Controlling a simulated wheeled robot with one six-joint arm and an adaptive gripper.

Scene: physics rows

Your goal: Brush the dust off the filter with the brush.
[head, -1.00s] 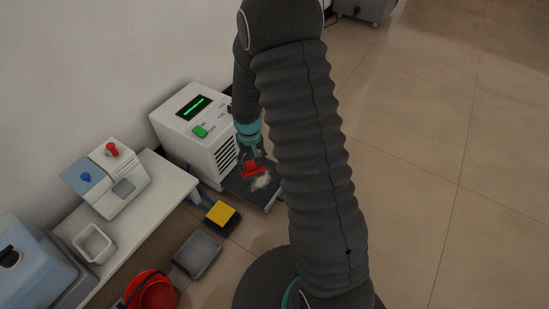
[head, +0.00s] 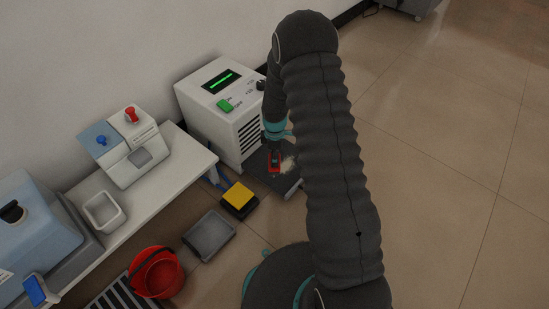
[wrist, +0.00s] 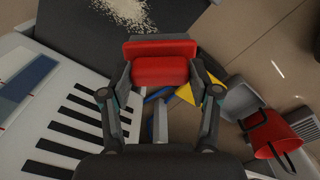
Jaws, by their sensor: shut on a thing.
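My gripper (wrist: 158,78) is shut on the red brush (wrist: 160,68), which fills the space between its fingers in the wrist view. In the head view the brush (head: 274,160) shows small and red below my wrist, over the dark filter panel (head: 292,187). A pale patch of dust (head: 288,165) lies on the panel just right of the brush. In the wrist view the dust (wrist: 128,12) lies on the dark panel (wrist: 70,28), beyond the brush and apart from it in the picture. The brush's underside is hidden, so I cannot tell whether it touches the panel.
A white machine (head: 225,112) with a green display and vents stands beside the panel. A yellow-topped block (head: 239,196), a grey tray (head: 209,237) and a red bucket (head: 158,273) are on the floor. A white table (head: 175,175) is at left; open floor lies right.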

